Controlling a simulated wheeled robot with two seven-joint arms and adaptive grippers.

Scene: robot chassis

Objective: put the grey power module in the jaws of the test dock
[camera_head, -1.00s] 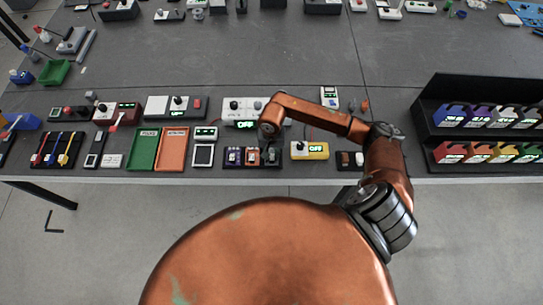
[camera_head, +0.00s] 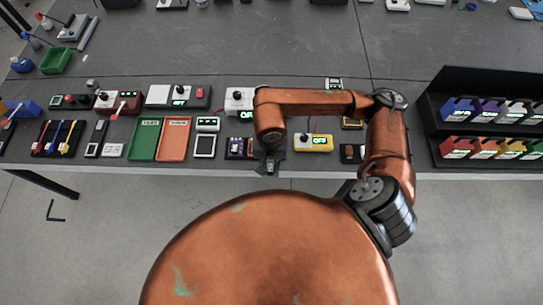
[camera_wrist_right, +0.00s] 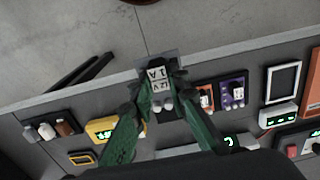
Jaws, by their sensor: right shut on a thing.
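My right gripper (camera_head: 270,166) is at the table's front edge, right of the purple module (camera_head: 235,148) in its dark rack. In the right wrist view its green-tinted fingers (camera_wrist_right: 159,88) are shut on a grey module (camera_wrist_right: 159,76) with a white label reading 12V 1A. The orange module (camera_wrist_right: 206,98) and purple module (camera_wrist_right: 232,94) sit in the rack beside it. I cannot tell for sure which device is the test dock; a white unit with a knob and green display (camera_head: 240,100) stands behind the rack, partly hidden by my arm. My left gripper is not in view.
A yellow OFF box (camera_head: 313,143) stands right of the gripper. Green (camera_head: 146,139) and orange (camera_head: 174,140) trays lie left. A black shelf (camera_head: 482,82) with coloured bins stands at the right.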

